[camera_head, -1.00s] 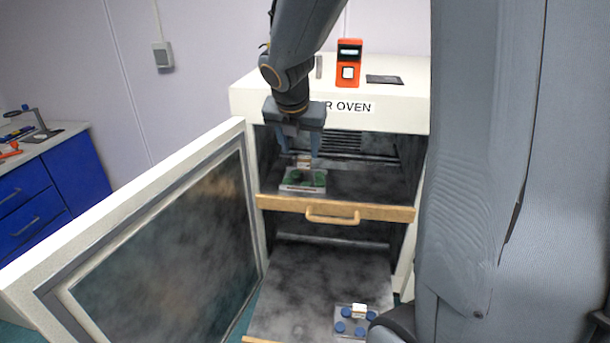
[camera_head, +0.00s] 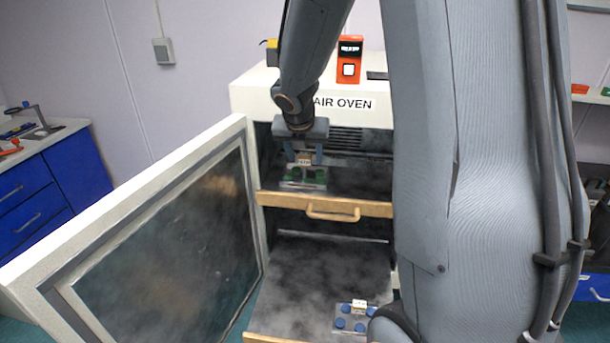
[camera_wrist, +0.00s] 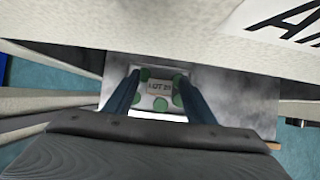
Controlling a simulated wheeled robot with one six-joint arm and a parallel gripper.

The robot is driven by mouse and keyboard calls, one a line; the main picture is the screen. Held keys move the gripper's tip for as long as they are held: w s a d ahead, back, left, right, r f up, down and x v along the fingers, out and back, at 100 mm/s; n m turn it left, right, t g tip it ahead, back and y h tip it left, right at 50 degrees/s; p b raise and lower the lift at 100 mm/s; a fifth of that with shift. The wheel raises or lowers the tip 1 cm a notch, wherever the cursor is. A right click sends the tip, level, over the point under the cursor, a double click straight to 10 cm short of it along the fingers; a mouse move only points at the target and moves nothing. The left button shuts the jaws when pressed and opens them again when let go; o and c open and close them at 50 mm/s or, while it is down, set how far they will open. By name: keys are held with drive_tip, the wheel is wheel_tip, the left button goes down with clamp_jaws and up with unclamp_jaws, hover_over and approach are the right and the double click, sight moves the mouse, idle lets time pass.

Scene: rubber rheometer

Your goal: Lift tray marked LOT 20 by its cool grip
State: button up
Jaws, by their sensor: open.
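The tray marked LOT 20 (camera_wrist: 145,101) carries several green pieces and a pale tag in the wrist view. In the head view this tray (camera_head: 303,185) sits on the oven's upper shelf, toward its left. My gripper (camera_head: 304,162) is inside the oven opening, over the tray, with its fingers on either side of the pale tag block. In the wrist view my gripper (camera_wrist: 158,88) is open, its two blue fingers straddling the tag. I cannot tell whether the fingers touch the block.
The air oven (camera_head: 250,98) stands with its door (camera_head: 150,250) open to the left. The upper shelf has a wooden front edge with a handle (camera_head: 333,213). A lower shelf (camera_head: 300,285) holds another tray with blue pieces (camera_head: 341,323). An orange device (camera_head: 349,62) stands on top.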

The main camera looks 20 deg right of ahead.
clamp_jaws()
drive_tip(key=shift+r, duration=0.1)
